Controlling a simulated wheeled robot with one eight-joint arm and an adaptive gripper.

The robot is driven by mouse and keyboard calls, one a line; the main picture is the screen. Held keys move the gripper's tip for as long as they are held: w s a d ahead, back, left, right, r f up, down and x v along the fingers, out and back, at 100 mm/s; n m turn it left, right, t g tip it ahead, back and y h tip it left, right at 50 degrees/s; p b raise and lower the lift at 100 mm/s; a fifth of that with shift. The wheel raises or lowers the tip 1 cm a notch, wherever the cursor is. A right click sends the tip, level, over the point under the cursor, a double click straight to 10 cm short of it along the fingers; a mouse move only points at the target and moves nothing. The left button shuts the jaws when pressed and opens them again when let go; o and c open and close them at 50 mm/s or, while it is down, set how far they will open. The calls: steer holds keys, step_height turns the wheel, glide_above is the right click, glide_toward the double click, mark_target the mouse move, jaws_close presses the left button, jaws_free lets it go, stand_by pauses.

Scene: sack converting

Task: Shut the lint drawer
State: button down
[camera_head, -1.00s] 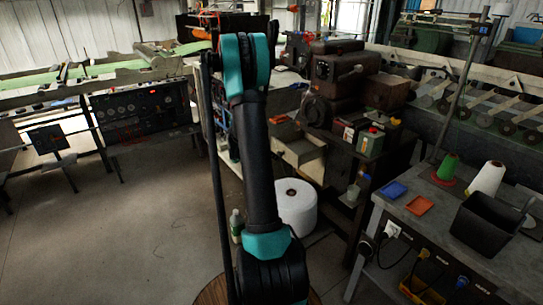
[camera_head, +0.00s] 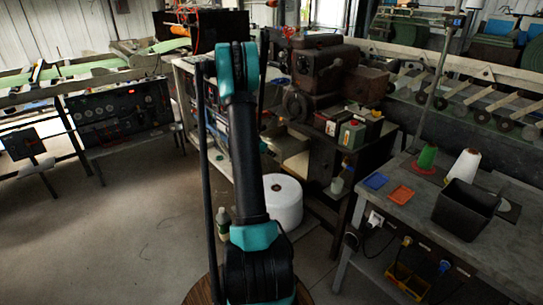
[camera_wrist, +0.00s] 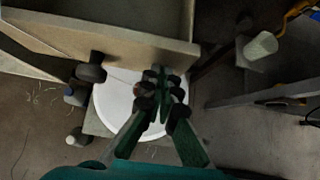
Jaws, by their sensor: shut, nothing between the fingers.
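The lint drawer (camera_head: 298,163) is a pale beige box that appears to stick out below the dark brown machine in the head view, partly hidden by my arm. In the wrist view a pale panel (camera_wrist: 120,38), which looks like the drawer front, crosses the top of the picture. A dark knob (camera_wrist: 92,68) shows at its lower edge. My gripper (camera_wrist: 162,75) is shut and empty, with its fingertips close below the panel's lower edge. I cannot tell whether they touch it.
A large white roll (camera_head: 283,203) stands on the floor below the drawer and shows beneath my fingers in the wrist view (camera_wrist: 112,115). A grey workbench (camera_head: 352,215) with a black bin (camera_head: 464,212) stands at the right. The floor at left is clear.

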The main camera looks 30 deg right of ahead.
steer(key=shift+d, duration=0.1)
steer(key=d, duration=0.6)
steer(key=w+d, duration=0.1)
steer(key=d, duration=1)
steer(key=shift+w+d, duration=0.2)
steer(key=shift+d, duration=0.5)
steer(key=shift+r, duration=0.1)
